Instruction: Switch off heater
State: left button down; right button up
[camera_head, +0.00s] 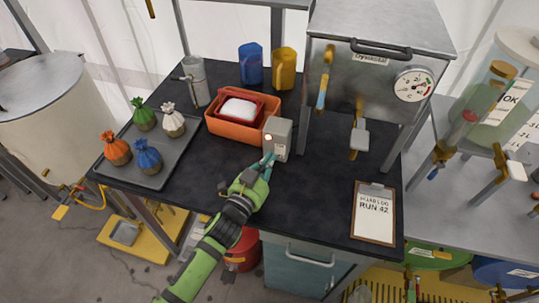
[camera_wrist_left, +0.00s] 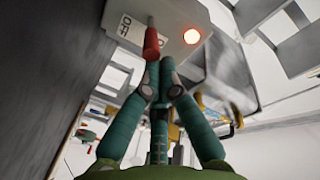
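A small grey switch box (camera_head: 281,133) stands on the black tabletop, right of the orange tray. Its round lamp glows orange-red, and in the left wrist view the lamp (camera_wrist_left: 191,36) is bright. In that view the box has a small lever with a red grip (camera_wrist_left: 151,43) beside a white label (camera_wrist_left: 127,27) reading OFF. My left gripper (camera_head: 268,160) is at the front of the box. Its fingertips (camera_wrist_left: 160,66) are together, right at the end of the red grip; I cannot tell whether they touch it. Nothing shows between them. My right gripper is not in view.
An orange tray (camera_head: 233,130) stands just left of the box. A metal tank (camera_head: 376,67) on legs, with a gauge, stands to the right. Several tied sacks sit on a dark tray (camera_head: 151,178). A clipboard (camera_head: 373,212) lies front right. The tabletop's front middle is clear.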

pick_arm(q)
jog(key=shift+f, duration=0.4)
jog(key=shift+a, duration=0.1)
jog(key=shift+s, duration=0.15)
jog(key=v, duration=1.2)
dwell(0.3)
